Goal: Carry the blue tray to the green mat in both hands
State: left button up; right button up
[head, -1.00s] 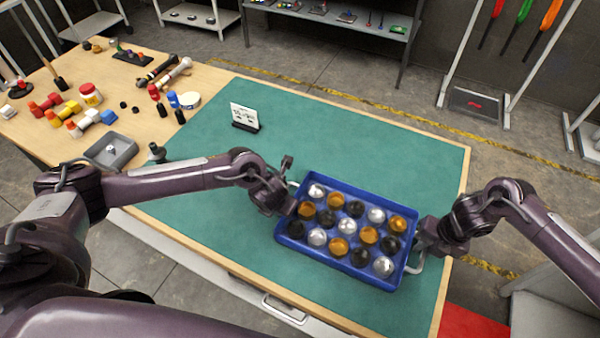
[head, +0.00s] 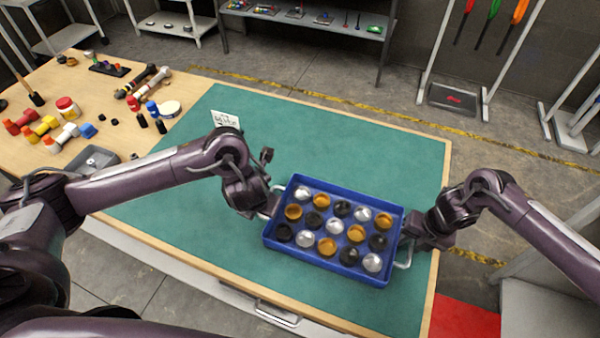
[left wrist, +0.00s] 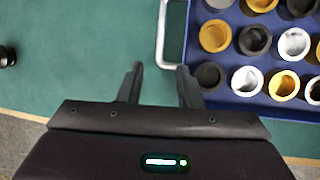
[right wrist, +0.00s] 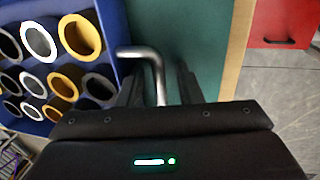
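The blue tray (head: 327,262) sits on the green surface (head: 330,125) that covers much of the table; no separate green mat stands out. It holds rows of round silver, gold and black pieces and has a metal handle at each end. My left gripper (head: 264,209) is at the left handle (left wrist: 163,35). In the left wrist view its fingers (left wrist: 160,72) are apart, with the handle's end at the tips. My right gripper (head: 410,238) is at the right handle. In the right wrist view its open fingers (right wrist: 157,80) stand either side of the handle (right wrist: 155,62).
A small white sign (head: 225,119) stands on the green surface behind my left arm. Dumbbells, jars and a grey bin (head: 92,158) are on the bare wood at left. A red cabinet (head: 465,318) is at lower right. The green area behind the tray is clear.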

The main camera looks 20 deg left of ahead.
jog(key=shift+r, duration=0.1)
pick_arm(q)
jog(key=shift+v, duration=1.25)
pick_arm(e)
notch_tip(320, 180, up, 12)
jog(key=d, duration=0.2)
jog(key=shift+d+f, duration=0.15)
jog(key=shift+f, duration=0.1)
jog(key=shift+s, duration=0.15)
